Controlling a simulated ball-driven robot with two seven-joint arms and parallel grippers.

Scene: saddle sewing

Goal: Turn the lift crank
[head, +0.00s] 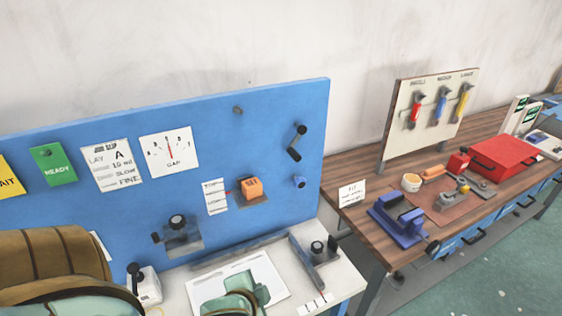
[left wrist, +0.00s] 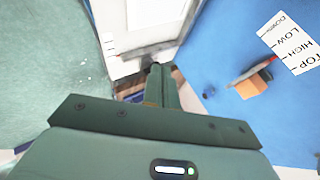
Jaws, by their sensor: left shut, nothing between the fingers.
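A black crank (head: 297,142) is mounted on the right part of the blue upright panel (head: 215,120) in the head view, its arm slanting. Below it to the left, an orange block (head: 250,188) sits beside a level scale card (head: 215,197). My left gripper (left wrist: 160,72) is shut and empty there, apart from both. I cannot pick out the crank in that view. My right gripper is not in view.
A blue knob (head: 299,182) sits below the crank. A dark clamp-like fixture (head: 180,232) and a black-handled device (head: 316,255) stand near the panel. A wooden bench (head: 345,208) with a red box (head: 503,155) is at the right.

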